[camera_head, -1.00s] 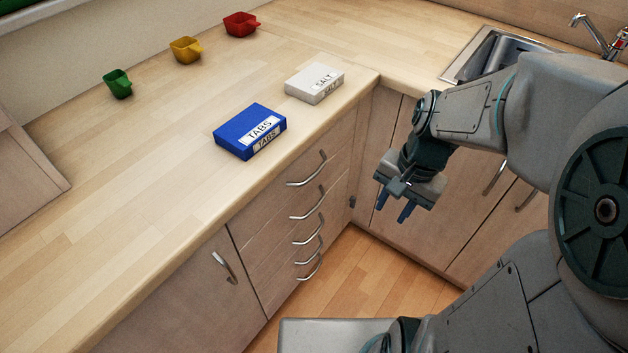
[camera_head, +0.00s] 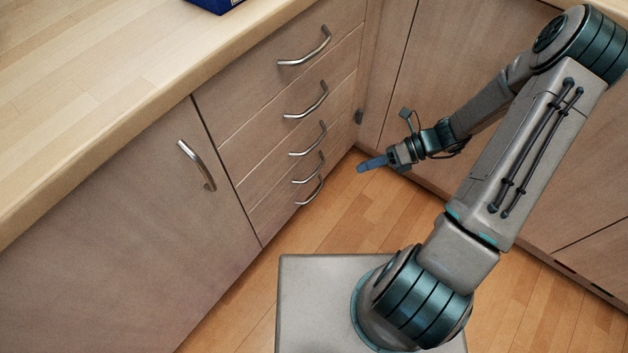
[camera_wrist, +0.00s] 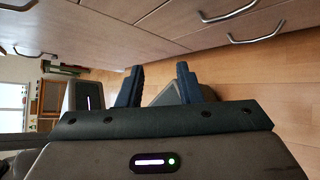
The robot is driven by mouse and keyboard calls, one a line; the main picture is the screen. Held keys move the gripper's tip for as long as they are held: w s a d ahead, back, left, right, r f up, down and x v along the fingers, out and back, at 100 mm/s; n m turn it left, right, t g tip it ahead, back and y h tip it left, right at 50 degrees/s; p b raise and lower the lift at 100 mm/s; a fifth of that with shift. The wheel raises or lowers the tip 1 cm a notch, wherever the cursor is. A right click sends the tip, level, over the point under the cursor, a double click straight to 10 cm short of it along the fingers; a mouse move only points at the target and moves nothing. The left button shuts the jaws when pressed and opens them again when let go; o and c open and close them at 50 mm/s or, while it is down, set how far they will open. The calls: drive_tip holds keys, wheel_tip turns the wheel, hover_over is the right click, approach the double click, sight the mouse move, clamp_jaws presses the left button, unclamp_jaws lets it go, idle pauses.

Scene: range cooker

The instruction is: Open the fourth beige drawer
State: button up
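A stack of several beige drawers with curved metal handles stands left of my arm in the head view, all shut. Counted from the top, the fourth drawer (camera_head: 290,184) is a narrow front near the bottom, with its handle (camera_head: 309,169) facing my gripper. My gripper (camera_head: 364,165) is right of that handle, apart from it, with blue fingers pointing towards the drawers. In the wrist view my gripper (camera_wrist: 158,84) is open, with nothing between its fingers. Two drawer handles show there, one nearer the top (camera_wrist: 228,14) and one lower (camera_wrist: 256,38); I cannot tell which drawers they belong to.
A cupboard door (camera_head: 110,245) with a metal handle is left of the drawers. More cabinet fronts (camera_head: 440,60) stand behind and right of my arm. The worktop (camera_head: 110,90) carries a blue box (camera_head: 216,4) at its edge. Wooden floor (camera_head: 330,220) lies clear between.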

sight(315, 173)
drive_tip(key=w+f+m+t+y+b, duration=0.2)
drive_tip(key=f+m+t+b, duration=0.15)
drive_tip(key=f+m, duration=0.35)
drive_tip(key=w+f+m+t+y+b, duration=0.25)
drive_tip(key=f+m+b, duration=0.2)
drive_tip(key=f, duration=0.45)
drive_tip(key=shift+m+h, duration=0.25)
drive_tip(key=b+x, duration=0.1)
drive_tip(key=x, duration=0.3)
drive_tip(key=b+x, duration=0.1)
drive_tip(key=x, duration=0.4)
drive_tip(key=b+x, duration=0.2)
drive_tip(key=x, duration=0.3)
drive_tip(key=shift+s+r, duration=0.1)
drive_tip(key=shift+s, duration=0.25)
clamp_jaws()
